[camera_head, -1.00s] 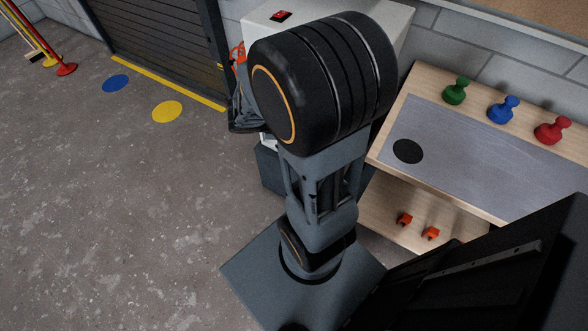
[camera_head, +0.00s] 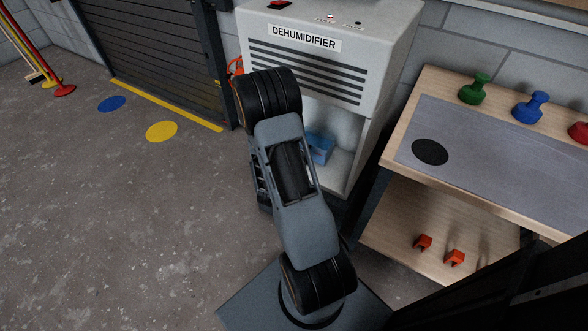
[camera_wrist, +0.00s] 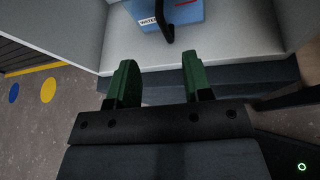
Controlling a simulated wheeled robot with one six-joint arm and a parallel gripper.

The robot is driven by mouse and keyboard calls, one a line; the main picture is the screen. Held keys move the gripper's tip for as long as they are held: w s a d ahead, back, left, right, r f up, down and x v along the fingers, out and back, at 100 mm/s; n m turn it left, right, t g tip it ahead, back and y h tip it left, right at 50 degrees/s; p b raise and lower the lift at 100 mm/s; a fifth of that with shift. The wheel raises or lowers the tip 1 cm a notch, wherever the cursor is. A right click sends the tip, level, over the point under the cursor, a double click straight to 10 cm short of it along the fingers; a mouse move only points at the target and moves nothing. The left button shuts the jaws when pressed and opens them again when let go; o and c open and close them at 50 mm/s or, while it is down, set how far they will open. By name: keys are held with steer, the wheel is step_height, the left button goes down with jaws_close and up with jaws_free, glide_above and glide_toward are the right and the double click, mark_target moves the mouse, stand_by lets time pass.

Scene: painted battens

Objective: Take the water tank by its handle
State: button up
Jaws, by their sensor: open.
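The water tank is a blue box (camera_wrist: 192,13) with a white "WATER" label and a black handle (camera_wrist: 167,32) on its front. It sits in the open lower bay of the dehumidifier (camera_head: 306,42). In the head view a blue part of the tank (camera_head: 320,147) shows to the right of my arm, the rest hidden. In the wrist view my gripper (camera_wrist: 157,78) is open, with two green fingers apart and empty. The fingertips point toward the bay, short of the handle, which lies roughly between their lines.
A wooden bench (camera_head: 398,150) with a grey mat stands to the right, with green, blue and red knobbed pieces on top and orange pieces on its lower shelf. A roller shutter (camera_head: 150,50) is at the left.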

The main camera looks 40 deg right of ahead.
mark_target(312, 149)
steer(key=b+x, duration=0.3)
steer(key=x, duration=1)
steer(key=shift+w+d+f, duration=0.1)
steer(key=shift+d+f, duration=0.05)
steer(key=shift+d, duration=0.2)
steer(key=shift+c, duration=0.3)
jaws_close()
